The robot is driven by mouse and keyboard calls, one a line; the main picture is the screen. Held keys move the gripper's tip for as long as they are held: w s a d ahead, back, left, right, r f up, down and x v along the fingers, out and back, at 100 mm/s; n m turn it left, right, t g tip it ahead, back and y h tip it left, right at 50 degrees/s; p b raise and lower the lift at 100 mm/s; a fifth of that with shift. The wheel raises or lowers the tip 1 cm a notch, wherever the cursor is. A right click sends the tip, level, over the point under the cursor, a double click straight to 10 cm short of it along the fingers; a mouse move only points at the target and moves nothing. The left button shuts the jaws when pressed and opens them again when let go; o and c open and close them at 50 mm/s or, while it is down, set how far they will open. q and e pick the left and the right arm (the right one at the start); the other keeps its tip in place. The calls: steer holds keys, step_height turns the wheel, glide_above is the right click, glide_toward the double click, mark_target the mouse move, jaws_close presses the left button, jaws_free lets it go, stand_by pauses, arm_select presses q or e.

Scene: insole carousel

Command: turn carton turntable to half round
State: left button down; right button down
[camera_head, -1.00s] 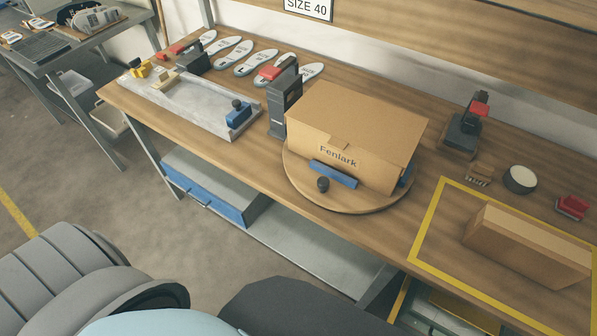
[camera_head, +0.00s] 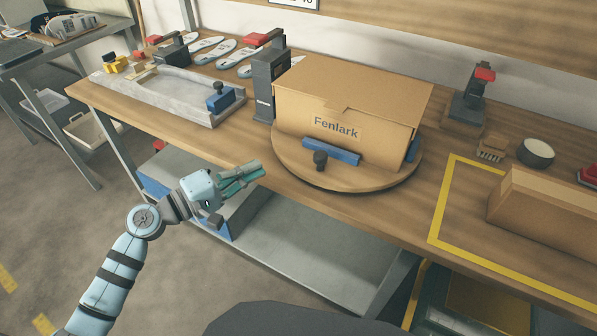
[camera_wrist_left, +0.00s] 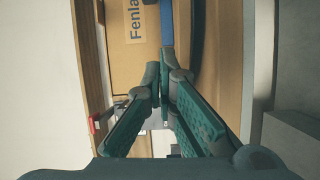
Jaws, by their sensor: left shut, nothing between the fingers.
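The round wooden turntable (camera_head: 352,185) sits at the bench's front edge with a closed brown carton (camera_head: 347,103) on it. The carton's "Fenlark" face is toward me. In the left wrist view the closed fingertips (camera_wrist_left: 163,75) point toward the carton (camera_wrist_left: 130,60) and turntable (camera_wrist_left: 222,70). My right gripper is not in view.
A dark upright stand (camera_head: 266,88) is close to the turntable's left side. A grey tray with a blue clamp (camera_head: 220,98) lies further left. A yellow-framed area (camera_head: 437,205) holds another box (camera_head: 545,215) at right. A brush (camera_head: 491,150) and round tub (camera_head: 536,152) stand behind it.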

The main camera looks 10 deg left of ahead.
mark_target(304, 168)
arm_select(q)
steer(key=p+x, duration=0.1)
steer(key=x, duration=0.7)
steer(key=shift+w+r, duration=0.15)
steer(key=shift+w, duration=0.15)
steer(key=d, duration=0.2)
steer(key=d+p, duration=0.1)
steer(key=shift+s+d, duration=0.25)
steer(key=shift+d, duration=0.05)
steer(key=shift+s+d+f, duration=0.2)
steer(key=shift+s+d, duration=0.1)
steer(key=shift+d, duration=0.1)
steer(key=shift+d+p, duration=0.2)
steer(key=shift+p, duration=0.2)
steer(key=shift+s+d+n+t+y+p, duration=0.15)
steer(key=shift+d+n+t+y+p, duration=0.15)
steer(key=shift+n, duration=0.1)
